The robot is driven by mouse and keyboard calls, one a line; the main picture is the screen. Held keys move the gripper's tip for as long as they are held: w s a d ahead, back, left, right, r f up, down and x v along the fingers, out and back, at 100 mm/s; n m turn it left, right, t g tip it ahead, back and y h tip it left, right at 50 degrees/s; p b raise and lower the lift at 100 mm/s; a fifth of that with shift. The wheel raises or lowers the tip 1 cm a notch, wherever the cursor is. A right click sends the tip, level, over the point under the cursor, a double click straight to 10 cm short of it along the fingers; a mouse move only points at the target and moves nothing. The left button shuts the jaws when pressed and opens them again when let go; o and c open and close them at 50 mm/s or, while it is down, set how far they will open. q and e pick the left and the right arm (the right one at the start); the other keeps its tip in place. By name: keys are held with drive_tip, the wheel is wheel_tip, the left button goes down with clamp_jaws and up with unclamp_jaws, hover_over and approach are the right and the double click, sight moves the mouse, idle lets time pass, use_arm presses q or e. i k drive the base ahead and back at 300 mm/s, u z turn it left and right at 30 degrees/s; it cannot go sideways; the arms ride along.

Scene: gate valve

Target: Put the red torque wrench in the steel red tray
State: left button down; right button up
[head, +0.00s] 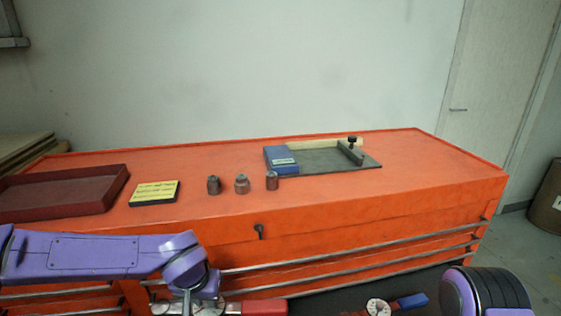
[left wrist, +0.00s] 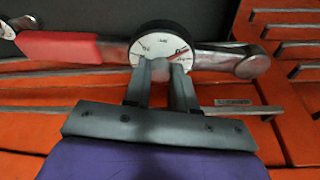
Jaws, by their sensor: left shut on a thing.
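The red torque wrench (left wrist: 70,46) has a red handle, a round white dial and a steel shaft. My left gripper (left wrist: 167,70) is shut on it at the dial. Whether the wrench is clear of the dark surface below, I cannot tell. The steel red tray (head: 118,186) lies empty on the orange cabinet top at the left, beyond my left arm. My right gripper is not in view; only purple arm shows at lower right.
A yellow-topped block (head: 155,192) lies right of the tray, then three small sockets (head: 241,184). A grey plate fixture (head: 325,160) with a blue box (head: 281,160) stands farther back. A blue-handled wrench (head: 410,301) lies on a dark surface (head: 330,300) below. Drawer rails (head: 350,247) line the cabinet front.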

sight(65, 187)
drive_tip(key=z, duration=2)
drive_tip(key=k, duration=1.5)
drive_tip(key=u, duration=1.75)
